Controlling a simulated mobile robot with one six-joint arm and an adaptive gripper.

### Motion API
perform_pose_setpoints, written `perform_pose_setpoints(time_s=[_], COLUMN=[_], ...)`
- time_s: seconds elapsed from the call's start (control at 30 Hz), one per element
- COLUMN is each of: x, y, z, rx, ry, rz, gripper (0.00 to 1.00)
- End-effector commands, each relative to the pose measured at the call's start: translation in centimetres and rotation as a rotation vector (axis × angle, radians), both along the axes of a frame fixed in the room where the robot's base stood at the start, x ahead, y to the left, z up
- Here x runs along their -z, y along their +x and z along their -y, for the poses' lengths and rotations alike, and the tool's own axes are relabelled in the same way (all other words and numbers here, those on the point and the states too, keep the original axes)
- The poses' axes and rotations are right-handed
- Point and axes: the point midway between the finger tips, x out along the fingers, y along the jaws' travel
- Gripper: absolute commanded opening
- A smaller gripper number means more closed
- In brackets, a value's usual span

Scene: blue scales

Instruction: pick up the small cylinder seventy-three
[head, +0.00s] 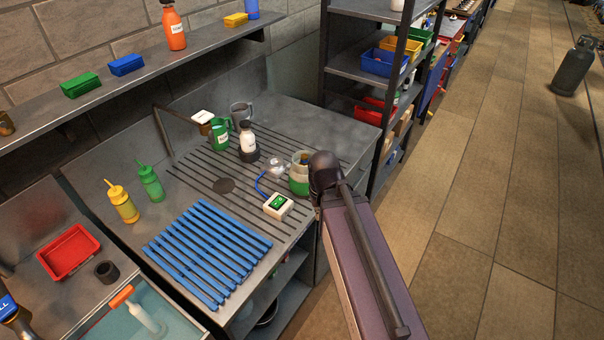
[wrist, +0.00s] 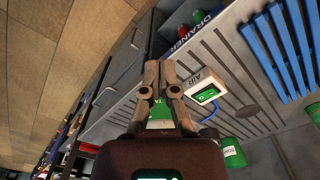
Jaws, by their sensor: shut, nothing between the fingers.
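My gripper (wrist: 159,68) shows in the wrist view with its two fingers together and nothing between them. In the head view my arm covers it. A green container (wrist: 160,114) shows behind the fingers, partly hidden. I cannot read a number seventy-three on anything. The only large cylinder-shaped vessel I see is a dark grey-green gas cylinder (head: 574,68) standing upright on the floor at the far right of the head view, well apart from my arm.
Bottles and mugs stand farther back. A shelf unit (head: 362,75) with colored bins stands behind my arm.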

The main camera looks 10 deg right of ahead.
Motion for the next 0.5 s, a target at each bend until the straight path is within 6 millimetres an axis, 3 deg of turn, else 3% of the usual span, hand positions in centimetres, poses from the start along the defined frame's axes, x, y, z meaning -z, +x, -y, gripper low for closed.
perform_pose_setpoints(time_s=[0.17, 0.37, 0.5], x=[0.0, -0.4, -1.7], y=[0.0, 0.7, 2.8], z=[0.0, 0.0, 0.1], rx=[0.000, -0.015, -0.067], ry=[0.000, 0.000, 0.000], rz=[0.000, 0.000, 0.000], gripper=[0.00, 0.56, 0.56])
